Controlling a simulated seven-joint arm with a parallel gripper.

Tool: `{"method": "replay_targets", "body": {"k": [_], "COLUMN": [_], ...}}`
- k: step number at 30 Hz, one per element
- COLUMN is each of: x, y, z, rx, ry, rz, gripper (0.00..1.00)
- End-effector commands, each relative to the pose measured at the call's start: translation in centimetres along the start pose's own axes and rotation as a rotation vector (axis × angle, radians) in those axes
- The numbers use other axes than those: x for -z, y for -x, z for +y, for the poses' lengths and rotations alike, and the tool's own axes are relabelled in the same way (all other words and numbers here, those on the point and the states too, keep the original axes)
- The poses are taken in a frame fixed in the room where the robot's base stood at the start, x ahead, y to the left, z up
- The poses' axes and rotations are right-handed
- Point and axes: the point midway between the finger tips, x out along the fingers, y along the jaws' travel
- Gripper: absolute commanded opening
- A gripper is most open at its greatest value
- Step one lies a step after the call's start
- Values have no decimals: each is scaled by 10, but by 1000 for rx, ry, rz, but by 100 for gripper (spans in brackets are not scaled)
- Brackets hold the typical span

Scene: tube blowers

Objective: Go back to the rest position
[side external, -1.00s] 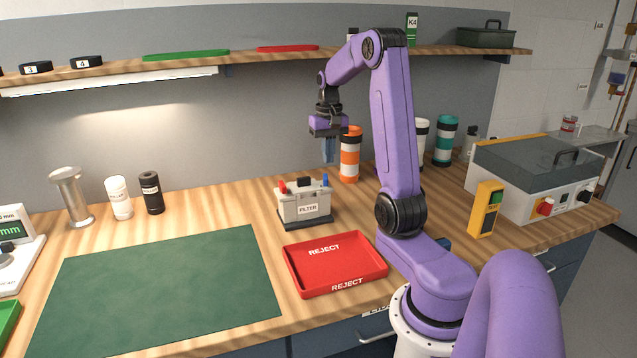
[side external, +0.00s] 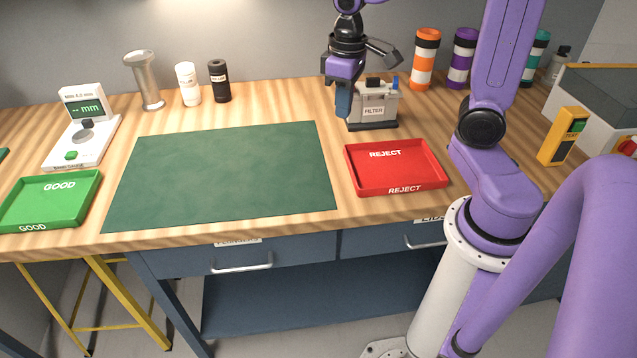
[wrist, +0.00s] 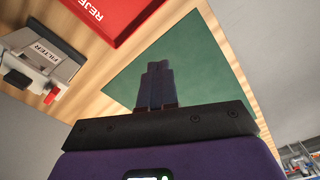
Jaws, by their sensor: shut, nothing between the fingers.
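My gripper (side external: 343,108) hangs pointing down at the left of the filter box in the side view. Its blue fingers are together with nothing between them. In the wrist view the shut fingers (wrist: 157,82) stand out against the green mat (wrist: 195,65). Whether the fingers touch the box cannot be told from the side view; in the wrist view the box is well apart from them. The rest position is not marked in either view.
The grey filter box (side external: 373,108) stands near the gripper. The red REJECT tray (side external: 397,168) lies right of the bare green mat (side external: 225,175). The green GOOD tray (side external: 50,200), a gauge (side external: 82,130) and several bottles and cups stand around. The mat's area is clear.

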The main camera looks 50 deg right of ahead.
Motion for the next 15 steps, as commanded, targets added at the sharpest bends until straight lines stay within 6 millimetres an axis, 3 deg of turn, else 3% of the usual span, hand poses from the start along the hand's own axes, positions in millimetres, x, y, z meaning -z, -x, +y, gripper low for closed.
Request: {"method": "replay_targets", "body": {"k": [6, 15], "x": [-38, -105], "y": [-4, -13], "z": [-59, -109], "rx": [5, 14], "ry": [271, 624], "rz": [4, 9], "gripper": [0, 0]}}
